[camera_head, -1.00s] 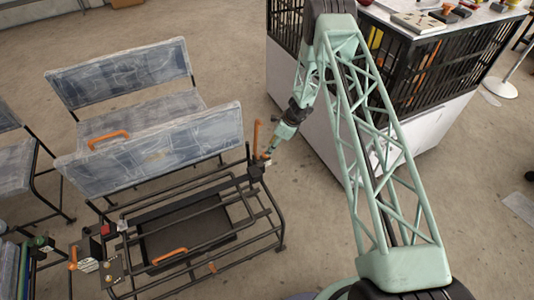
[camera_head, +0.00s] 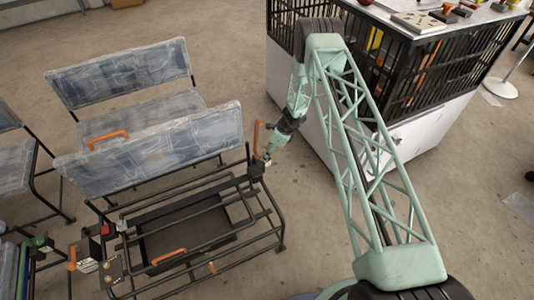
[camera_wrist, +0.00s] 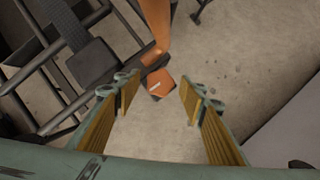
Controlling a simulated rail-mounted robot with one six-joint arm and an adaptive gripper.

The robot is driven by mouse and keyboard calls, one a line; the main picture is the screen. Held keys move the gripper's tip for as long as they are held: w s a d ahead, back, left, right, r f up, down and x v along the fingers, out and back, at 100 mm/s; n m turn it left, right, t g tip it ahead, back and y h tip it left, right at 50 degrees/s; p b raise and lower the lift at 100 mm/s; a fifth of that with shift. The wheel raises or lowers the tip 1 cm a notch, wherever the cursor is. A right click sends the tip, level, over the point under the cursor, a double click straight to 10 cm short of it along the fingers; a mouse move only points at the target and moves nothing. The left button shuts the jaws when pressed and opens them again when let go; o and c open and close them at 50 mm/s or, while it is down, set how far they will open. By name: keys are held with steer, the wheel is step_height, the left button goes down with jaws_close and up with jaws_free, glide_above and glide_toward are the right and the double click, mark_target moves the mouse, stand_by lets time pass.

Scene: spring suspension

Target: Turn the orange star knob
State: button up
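An orange angular knob (camera_wrist: 161,85) with a small white mark shows in the wrist view, below the foot of a tall orange lever (camera_wrist: 157,25). I take it for the star knob, though its full outline is hard to tell. My gripper (camera_wrist: 158,93) is open. Its two yellow-padded fingers stand left and right of the knob, with visible gaps; nothing is gripped. In the head view my gripper (camera_head: 267,159) is beside the right rear corner of the black tube frame (camera_head: 277,215), close to the upright orange lever (camera_head: 256,137). The knob is hardly visible there.
A bench with plastic-wrapped backrest (camera_head: 150,145) stands behind the frame. Another orange lever (camera_head: 72,258) and a small panel (camera_head: 113,267) are at the left. Floor right of the frame is clear.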

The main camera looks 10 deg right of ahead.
steer(key=c, duration=0.8)
steer(key=shift+c, duration=0.2)
steer(key=shift+f+n+g+b, duration=0.1)
steer(key=shift+n+g+b, duration=0.2)
steer(key=shift+n+b, duration=0.4)
steer(key=shift+w+n+g+b, duration=0.15)
steer(key=shift+n+g+b, duration=0.35)
steer(key=shift+n+b, duration=0.65)
steer(key=n+g+b, duration=0.1)
steer(key=n, duration=0.1)
steer(key=n+b, duration=0.2)
steer(key=n, duration=0.1)
steer(key=shift+w+f+g+b, duration=0.1)
steer(key=shift+w+g+b, duration=0.1)
steer(key=shift+g+b, duration=0.15)
steer(key=n+g+b, duration=0.1)
steer(key=n+b, duration=0.1)
steer(key=n+g+b, duration=0.1)
steer(key=n+b, duration=0.1)
steer(key=n, duration=0.1)
steer(key=shift+w+a+n+h+b, duration=0.1)
steer(key=shift+w+n+h+b, duration=0.05)
steer(key=shift+n+h+b, duration=0.2)
steer(key=n+g+h+b, duration=0.1)
steer(key=n+b, duration=0.1)
steer(key=n, duration=0.2)
steer(key=shift+a, duration=0.1)
steer(key=shift+n, duration=0.3)
